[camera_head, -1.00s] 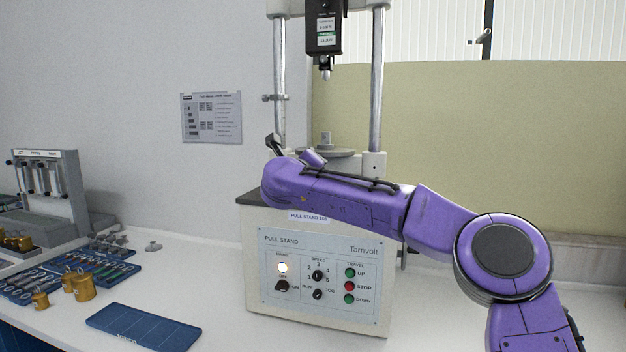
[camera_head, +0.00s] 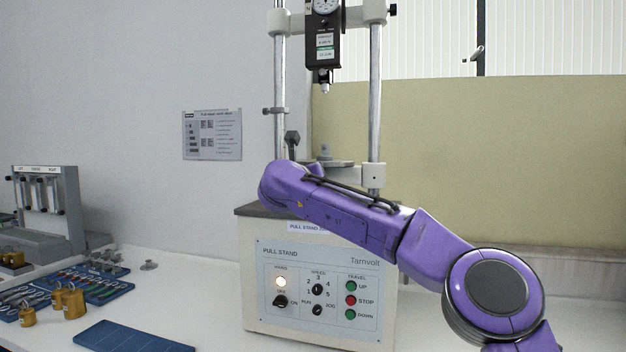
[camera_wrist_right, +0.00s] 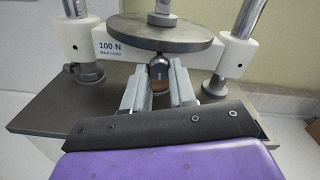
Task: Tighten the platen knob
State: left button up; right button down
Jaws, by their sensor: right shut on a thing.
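The pull stand (camera_head: 318,285) stands on the white bench with its lamp lit. Its round grey platen (camera_wrist_right: 160,34) lies level above the stand's dark top. The head view shows part of the platen (camera_head: 327,162) behind my right arm. The platen knob (camera_wrist_right: 158,70), a small dark rounded piece, shows just under the platen's near edge. My right gripper (camera_wrist_right: 158,82) has its two grey fingers on either side of the knob, shut on it. In the head view my purple right arm hides the gripper and knob. My left gripper is in neither view.
Two metal columns (camera_head: 375,105) rise beside the platen, and a force gauge (camera_head: 322,48) hangs above it. A blue tray (camera_head: 130,338), brass weights (camera_head: 70,302) and a grey rack (camera_head: 48,205) are to the left. Bench right of the stand looks clear.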

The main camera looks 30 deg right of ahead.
jog(key=shift+f, duration=0.2)
jog(key=c, duration=0.9)
grip_release()
jog(key=shift+r, duration=0.15)
jog(key=shift+a, duration=0.1)
jog(key=shift+s+a, duration=0.25)
jog(key=b+v, duration=0.3)
jog(key=v, duration=0.7)
jog(key=shift+w, duration=0.1)
